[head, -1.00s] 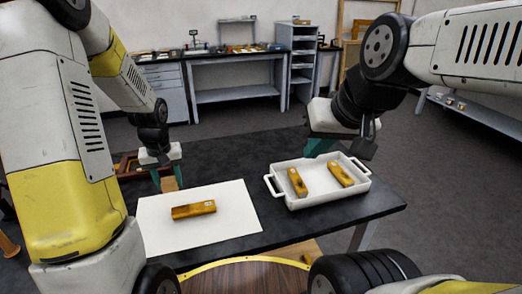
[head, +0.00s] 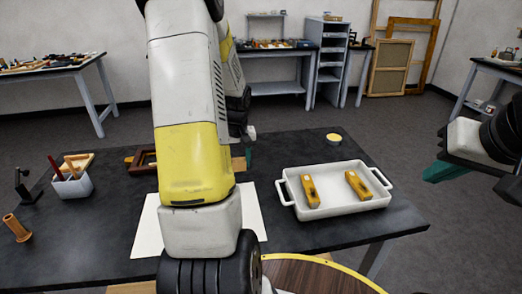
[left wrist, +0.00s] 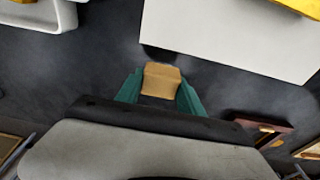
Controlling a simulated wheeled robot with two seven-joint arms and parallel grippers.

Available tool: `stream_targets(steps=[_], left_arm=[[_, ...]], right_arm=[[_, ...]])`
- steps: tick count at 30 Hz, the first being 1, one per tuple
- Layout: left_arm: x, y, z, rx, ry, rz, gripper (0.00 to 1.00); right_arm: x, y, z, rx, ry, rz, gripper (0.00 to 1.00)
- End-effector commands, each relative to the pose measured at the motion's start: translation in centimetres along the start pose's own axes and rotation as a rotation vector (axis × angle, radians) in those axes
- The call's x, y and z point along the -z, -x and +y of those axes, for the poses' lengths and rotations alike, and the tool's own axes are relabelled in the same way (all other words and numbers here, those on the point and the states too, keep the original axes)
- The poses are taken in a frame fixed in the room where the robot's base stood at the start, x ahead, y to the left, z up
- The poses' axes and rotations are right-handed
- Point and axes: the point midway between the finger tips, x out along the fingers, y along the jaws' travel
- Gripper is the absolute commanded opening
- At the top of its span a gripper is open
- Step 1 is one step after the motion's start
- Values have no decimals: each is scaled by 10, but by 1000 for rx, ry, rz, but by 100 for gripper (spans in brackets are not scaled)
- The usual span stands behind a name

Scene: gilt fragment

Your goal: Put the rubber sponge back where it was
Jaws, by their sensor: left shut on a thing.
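The tan block (left wrist: 161,80), which looks like the rubber sponge, sits between the green fingers of my left gripper (left wrist: 160,92) in the left wrist view. The gripper is shut on it, above the dark tabletop. In the head view my left arm covers most of this gripper (head: 243,160); only a bit of tan and a green finger show at the arm's right edge. My right gripper (head: 443,172) is at the right, off the table's right side; its green finger shows, but its opening is unclear.
A white tray (head: 340,208) with two gilt pieces (head: 310,190) stands right of the white sheet (head: 147,228). A small round yellow-topped item (head: 334,138) is behind it. A grey cup (head: 73,187) with tools, a wooden piece (head: 17,228) and frames are at left.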

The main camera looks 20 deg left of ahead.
Motion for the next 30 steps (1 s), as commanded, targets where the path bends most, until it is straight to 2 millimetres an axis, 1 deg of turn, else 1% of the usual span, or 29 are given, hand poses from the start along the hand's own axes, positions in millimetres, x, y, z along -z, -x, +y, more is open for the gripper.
stream_targets(steps=[1, 3, 6, 9, 12, 14, 21, 30], left_arm=[[14, -4, 3, 0, 1, 0, 1], [31, -8, 7, 0, 1, 0, 1], [50, -14, 12, 0, -1, -1, 1], [63, -16, 15, 0, -1, 0, 1], [69, -18, 16, 0, -1, 0, 1], [69, -20, 16, 0, -1, -1, 1], [64, -50, 17, 0, -2, -3, 1], [64, -52, 17, 0, -1, 0, 1]], right_arm=[[0, 0, 0, 0, 0, 0, 0], [0, 0, 0, 0, 0, 0, 0], [0, 0, 0, 0, 0, 0, 0], [0, 0, 0, 0, 0, 0, 0], [0, 0, 0, 0, 0, 0, 0], [0, 0, 0, 0, 0, 0, 0], [0, 0, 0, 0, 0, 0, 0], [0, 0, 0, 0, 0, 0, 0]])
